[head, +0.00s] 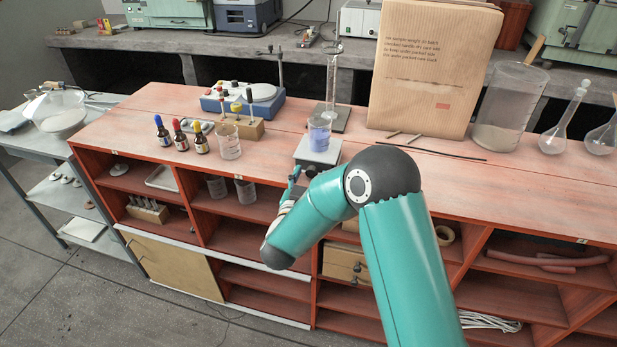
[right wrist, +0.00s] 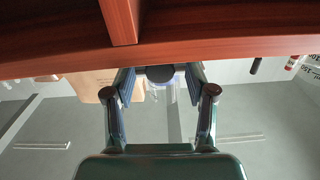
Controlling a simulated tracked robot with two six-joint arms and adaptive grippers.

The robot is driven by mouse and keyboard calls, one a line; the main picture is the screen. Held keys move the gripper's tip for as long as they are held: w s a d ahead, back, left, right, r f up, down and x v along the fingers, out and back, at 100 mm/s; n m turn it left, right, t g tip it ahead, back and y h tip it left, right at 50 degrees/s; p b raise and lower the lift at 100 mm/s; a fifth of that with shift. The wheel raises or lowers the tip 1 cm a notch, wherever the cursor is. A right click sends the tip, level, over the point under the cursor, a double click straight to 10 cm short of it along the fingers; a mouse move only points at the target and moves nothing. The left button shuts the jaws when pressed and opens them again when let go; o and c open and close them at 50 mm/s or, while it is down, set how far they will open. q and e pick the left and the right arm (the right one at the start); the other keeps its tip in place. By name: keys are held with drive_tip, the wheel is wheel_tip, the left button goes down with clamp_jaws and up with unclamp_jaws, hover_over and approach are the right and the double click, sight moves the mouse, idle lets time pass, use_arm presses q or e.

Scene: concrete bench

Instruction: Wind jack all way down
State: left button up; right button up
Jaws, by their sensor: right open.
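The jack (head: 317,153) is a small pale grey stand near the front edge of the red bench. A beaker of blue-violet liquid (head: 319,134) stands upright on it. The jack's dark round knob (right wrist: 160,73) shows in the right wrist view, with clear glass behind it. My right gripper (head: 293,179) is at the bench's front edge, just in front of the jack and partly hidden by my arm. In the right wrist view my right gripper (right wrist: 161,80) is open, its fingers on either side of the knob. I cannot tell whether they touch it. My left gripper is not in view.
A glass beaker (head: 229,142), dropper bottles (head: 181,136) and a hotplate stirrer (head: 242,100) stand left of the jack. A measuring cylinder (head: 331,85) stands behind it. A large paper bag (head: 428,65) is to the right, with a dark rod (head: 440,152) lying before it.

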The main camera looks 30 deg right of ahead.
clamp_jaws()
drive_tip(key=shift+n, duration=1.6)
unclamp_jaws()
drive_tip(key=shift+a, duration=0.15)
drive_tip(key=v, duration=1.2)
drive_tip(key=shift+w, duration=0.1)
